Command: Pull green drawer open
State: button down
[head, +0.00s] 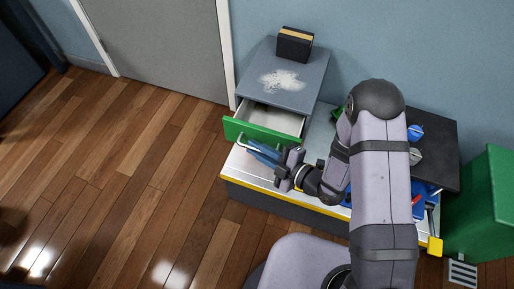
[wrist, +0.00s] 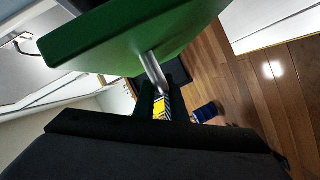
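The green drawer (head: 262,133) stands partly open from the grey cabinet (head: 283,101), its pale inside showing and looking empty. Its green front also fills the top of the wrist view (wrist: 125,35). A silver bar handle (head: 241,141) is on the front, and it shows in the wrist view (wrist: 153,70) running down between my fingertips. My gripper (head: 259,151) is at the front of the drawer, with its fingers (wrist: 162,96) on either side of the handle. They look closed on it, though the contact itself is partly hidden.
A dark box (head: 294,44) and white powder (head: 283,80) are on the cabinet top. The yellow-edged bench (head: 236,170) lies below the drawer. Blue and grey items (head: 415,132) sit right of my arm, with a green bin (head: 487,205) beyond. The wooden floor at left is clear.

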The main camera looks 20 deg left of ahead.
jog(key=s, duration=0.8)
jog(key=shift+s+b, duration=0.25)
jog(key=shift+b, duration=0.15)
jog(key=c, duration=2.1)
grip_release()
jog(key=shift+p+v, duration=2.15)
jog(key=shift+v, duration=1.55)
